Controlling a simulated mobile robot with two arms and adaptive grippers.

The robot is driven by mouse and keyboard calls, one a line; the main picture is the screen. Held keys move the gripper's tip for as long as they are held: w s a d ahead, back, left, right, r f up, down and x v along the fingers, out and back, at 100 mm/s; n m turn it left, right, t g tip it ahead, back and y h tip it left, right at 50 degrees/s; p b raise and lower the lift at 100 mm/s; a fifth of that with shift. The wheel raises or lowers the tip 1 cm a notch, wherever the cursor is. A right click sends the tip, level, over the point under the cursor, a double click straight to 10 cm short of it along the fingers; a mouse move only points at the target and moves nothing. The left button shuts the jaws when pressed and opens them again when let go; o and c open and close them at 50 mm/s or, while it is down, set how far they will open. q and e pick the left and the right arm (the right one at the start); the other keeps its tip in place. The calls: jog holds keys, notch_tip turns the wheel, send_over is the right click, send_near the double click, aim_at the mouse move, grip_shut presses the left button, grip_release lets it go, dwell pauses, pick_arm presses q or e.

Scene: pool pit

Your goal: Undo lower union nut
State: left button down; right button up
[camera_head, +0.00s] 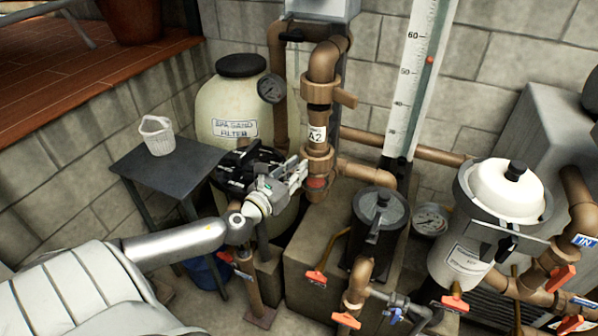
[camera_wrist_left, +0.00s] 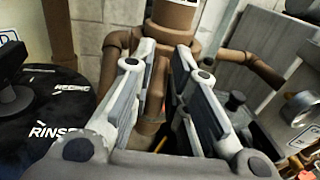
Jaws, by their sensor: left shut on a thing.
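The lower union nut (camera_head: 318,158) is a brown ring on the vertical brown pipe, just below the white A2 label (camera_head: 317,135). My left gripper (camera_head: 302,174) reaches it from the lower left and is shut on it. In the left wrist view the nut (camera_wrist_left: 172,45) shows beyond the fingertips, and a brown part like a lug stands between the two fingers (camera_wrist_left: 165,60). The fingers hide part of the nut's near side in the head view. A similar upper nut (camera_head: 318,93) with a lug to the right sits higher on the pipe. My right gripper is not in view.
The spa sand filter (camera_head: 238,105) and a black valve top (camera_wrist_left: 58,120) stand close left of the gripper. A dark side table (camera_head: 170,175) holds a white basket (camera_head: 156,135). A dark-lidded pot (camera_head: 380,210) and a white-lidded canister (camera_head: 485,215) stand to the right.

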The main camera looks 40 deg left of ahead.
pick_arm(q)
jog(key=shift+w+a+r+y, duration=0.25)
jog(key=shift+a+r+y, duration=0.15)
jog(key=shift+a+r, duration=0.45)
jog(key=c, duration=1.6)
grip_release()
jog(key=shift+o, duration=0.7)
jog(key=shift+s+a+f, duration=0.15)
jog(key=shift+s+f, duration=0.05)
jog(key=s+d, duration=0.1)
jog(key=s, duration=1.1)
jog(key=shift+d, duration=0.2)
jog(key=shift+w+f, duration=0.1)
jog(key=shift+c, duration=0.3)
